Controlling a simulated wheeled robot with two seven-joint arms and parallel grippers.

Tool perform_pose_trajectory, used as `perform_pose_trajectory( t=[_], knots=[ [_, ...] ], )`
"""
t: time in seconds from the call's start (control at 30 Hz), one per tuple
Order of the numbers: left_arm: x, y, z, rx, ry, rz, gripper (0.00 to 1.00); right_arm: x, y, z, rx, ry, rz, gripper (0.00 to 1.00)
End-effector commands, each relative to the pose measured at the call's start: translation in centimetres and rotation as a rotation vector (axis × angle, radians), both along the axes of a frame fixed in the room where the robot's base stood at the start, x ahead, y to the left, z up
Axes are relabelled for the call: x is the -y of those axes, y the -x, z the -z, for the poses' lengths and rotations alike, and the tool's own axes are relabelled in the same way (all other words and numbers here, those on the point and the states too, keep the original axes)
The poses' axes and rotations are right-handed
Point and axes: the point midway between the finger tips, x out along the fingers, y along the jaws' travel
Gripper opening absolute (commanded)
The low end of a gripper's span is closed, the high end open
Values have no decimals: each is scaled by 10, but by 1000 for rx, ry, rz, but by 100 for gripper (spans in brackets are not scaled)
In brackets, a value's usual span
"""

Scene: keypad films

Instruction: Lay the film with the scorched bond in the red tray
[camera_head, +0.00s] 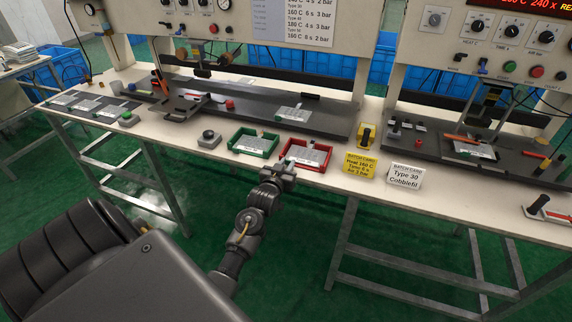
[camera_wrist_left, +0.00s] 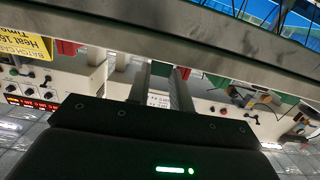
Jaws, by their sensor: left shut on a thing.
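The red tray (camera_head: 319,166) stands on the front of the bench in the head view. A pale grey film (camera_head: 308,152) shows within its outline. My left gripper (camera_head: 286,165) is at the tray's near left side, shut on what looks like this film's near edge. I cannot tell whether the film rests on the tray floor. In the left wrist view the two fingers (camera_wrist_left: 160,88) stand close together, and their grip is hard to make out. A scorched bond cannot be made out on any film. My right gripper is out of view.
A green tray (camera_head: 236,152) with a film stands just left of the red tray. A yellow card (camera_head: 359,166) and a white card (camera_head: 404,178) stand to its right. Another film (camera_head: 293,115) lies on the dark mat behind. Heat presses stand farther back.

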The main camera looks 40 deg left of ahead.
Motion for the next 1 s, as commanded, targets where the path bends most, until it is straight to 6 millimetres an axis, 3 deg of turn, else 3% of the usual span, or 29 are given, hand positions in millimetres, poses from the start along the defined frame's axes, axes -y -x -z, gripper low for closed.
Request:
perform_pose_trajectory(
  t=[0.2,0.23,0.4,1.0],
  knots=[
    [0,0,3,-5,2,0,0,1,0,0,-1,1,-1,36],
    [0,0,3,-5,2,0,25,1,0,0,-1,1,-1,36],
    [-1,1,2,-4,2,-3,47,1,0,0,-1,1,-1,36],
    [-2,3,1,-1,0,-6,47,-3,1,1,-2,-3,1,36]
  ],
)
